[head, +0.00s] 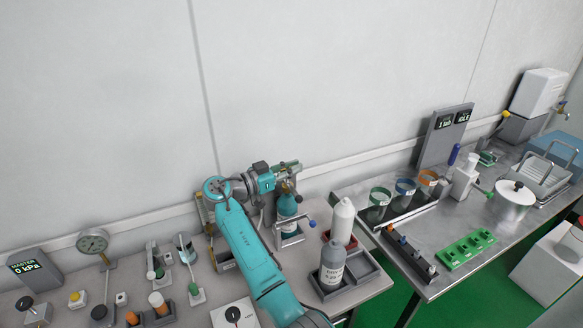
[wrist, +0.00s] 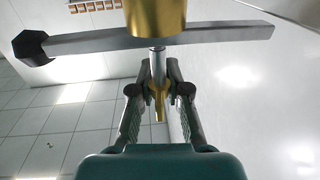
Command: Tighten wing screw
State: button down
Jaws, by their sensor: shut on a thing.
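In the wrist view, my gripper (wrist: 158,90) is shut on a small brass wing screw (wrist: 158,109), with one dark finger on each side of it. A grey shaft rises from the screw toward a larger brass cylinder (wrist: 156,15). A grey bar (wrist: 215,34) with a black hexagonal end crosses behind that cylinder. In the head view, my arm reaches to a teal bottle-like body (head: 287,205) near the wall. The wing screw cannot be made out there, and the fingertips are too small to tell clearly.
A white bottle (head: 342,221) and a grey bottle (head: 332,264) stand close to the right of my arm. A dial gauge (head: 92,243) and several small testers stand to the left. The right-hand bench holds cups, green blocks (head: 466,249) and a pot (head: 514,202).

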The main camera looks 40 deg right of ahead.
jog(key=shift+s+a+m+g+y, duration=0.1)
jog(key=shift+m+g+y, duration=0.3)
jog(key=shift+m+g, duration=0.6)
jog(key=shift+s+m+g+y, duration=0.1)
jog(key=shift+m+g+y, duration=0.4)
jog(key=shift+g, duration=0.8)
jog(key=shift+m+g, duration=0.3)
jog(key=c, duration=1.3)
grip_release()
notch_tip(320, 180, up, 10)
